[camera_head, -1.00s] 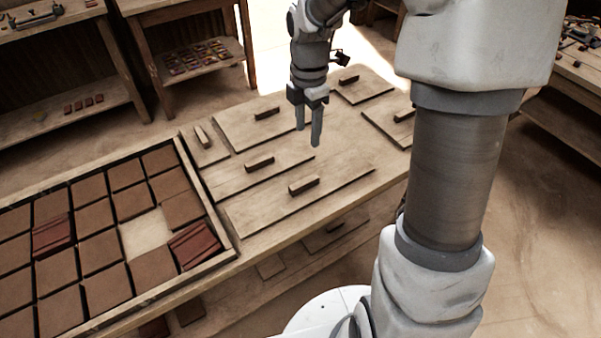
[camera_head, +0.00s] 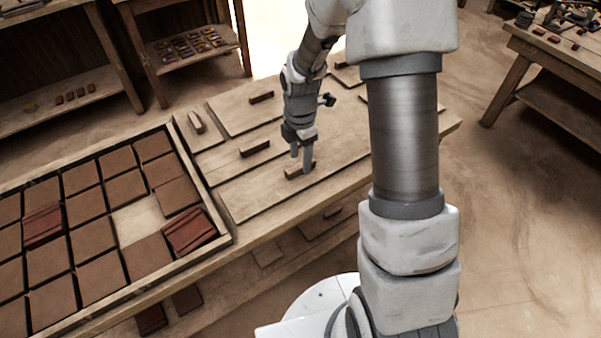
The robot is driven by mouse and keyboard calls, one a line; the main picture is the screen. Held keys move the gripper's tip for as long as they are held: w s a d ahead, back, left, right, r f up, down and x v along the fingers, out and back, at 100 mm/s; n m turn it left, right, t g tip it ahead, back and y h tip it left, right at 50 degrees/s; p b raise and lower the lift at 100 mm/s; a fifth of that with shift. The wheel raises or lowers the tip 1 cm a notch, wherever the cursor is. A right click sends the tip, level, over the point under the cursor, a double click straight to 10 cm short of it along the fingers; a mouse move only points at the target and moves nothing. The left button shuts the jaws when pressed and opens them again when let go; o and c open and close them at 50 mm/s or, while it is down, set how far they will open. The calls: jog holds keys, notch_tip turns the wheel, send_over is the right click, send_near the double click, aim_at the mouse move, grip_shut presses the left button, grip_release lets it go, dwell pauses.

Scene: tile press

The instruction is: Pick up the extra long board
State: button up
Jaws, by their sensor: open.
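The longest board (camera_head: 248,197), which I take for the extra long board, lies flat along the front edge of the workbench. Its dark block handle (camera_head: 292,173) stands up from its middle. My gripper (camera_head: 301,161) points down over this board with its fingers open, right at the handle. The fingertips overlap the handle in the picture; I cannot tell whether they straddle it or are just above it. The right end of the board is hidden behind my arm.
A shorter board with a handle (camera_head: 254,147) lies just behind, and a wide board (camera_head: 232,112) and a small board (camera_head: 187,130) lie farther back. A wooden tray (camera_head: 222,242) of brown tiles stands at the left, with one empty place. Shelves stand at the back.

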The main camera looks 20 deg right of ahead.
jog(key=shift+f, duration=0.95)
jog(key=shift+c, duration=0.2)
grip_shut()
jog(key=shift+r, duration=0.1)
dwell(0.4)
